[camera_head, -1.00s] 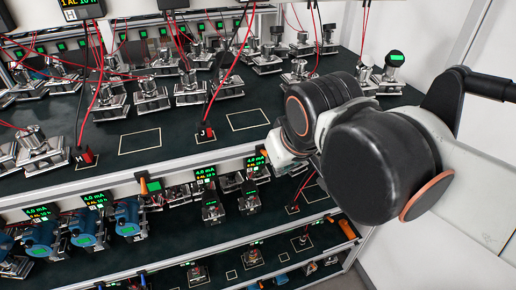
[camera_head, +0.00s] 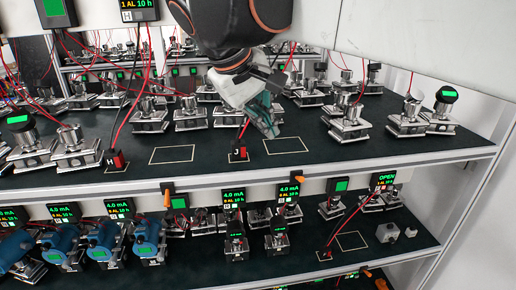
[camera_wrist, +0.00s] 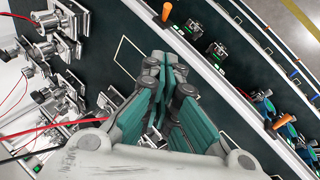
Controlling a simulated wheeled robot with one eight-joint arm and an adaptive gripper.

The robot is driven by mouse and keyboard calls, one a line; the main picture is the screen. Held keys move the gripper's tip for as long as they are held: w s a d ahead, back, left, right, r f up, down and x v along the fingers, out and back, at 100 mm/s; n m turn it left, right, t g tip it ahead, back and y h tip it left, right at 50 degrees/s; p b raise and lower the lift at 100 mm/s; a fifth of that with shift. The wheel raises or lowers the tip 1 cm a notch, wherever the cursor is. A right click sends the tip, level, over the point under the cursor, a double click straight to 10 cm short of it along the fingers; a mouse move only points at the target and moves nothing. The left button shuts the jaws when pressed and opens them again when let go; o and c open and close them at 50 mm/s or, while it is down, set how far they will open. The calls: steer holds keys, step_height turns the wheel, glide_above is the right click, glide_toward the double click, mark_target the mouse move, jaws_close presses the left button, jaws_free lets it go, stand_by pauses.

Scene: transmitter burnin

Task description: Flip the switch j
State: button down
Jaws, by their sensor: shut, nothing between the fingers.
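Switch J (camera_head: 238,154) is a small red switch on a black base with a white letter J, on the front part of the upper dark shelf. Red wires rise from it. My gripper (camera_head: 271,131) has teal fingers and hangs above the shelf, right of the switch and apart from it in the head view. The fingers are shut with nothing between them. In the wrist view my gripper (camera_wrist: 172,62) points toward the shelf's front edge. I cannot make out switch J there; the fingers and palm cover part of the shelf.
Metal transmitters such as one at the left (camera_head: 75,149) stand along the upper shelf (camera_head: 205,165). A similar red switch H (camera_head: 116,160) sits left of switch J. Orange levers (camera_head: 298,178) stick up at the shelf edge. Outlined bare patches flank switch J.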

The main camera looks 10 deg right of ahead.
steer(key=shift+d+f, duration=0.1)
steer(key=p, duration=0.2)
glide_above(300, 179)
steer(key=w+a, duration=0.4)
step_height(300, 179, down, 8)
steer(key=s+d+f, duration=0.2)
steer(key=f, duration=0.1)
steer(key=shift+w+f, duration=0.1)
steer(key=shift+f, duration=0.05)
steer(key=shift+s+t, duration=0.3)
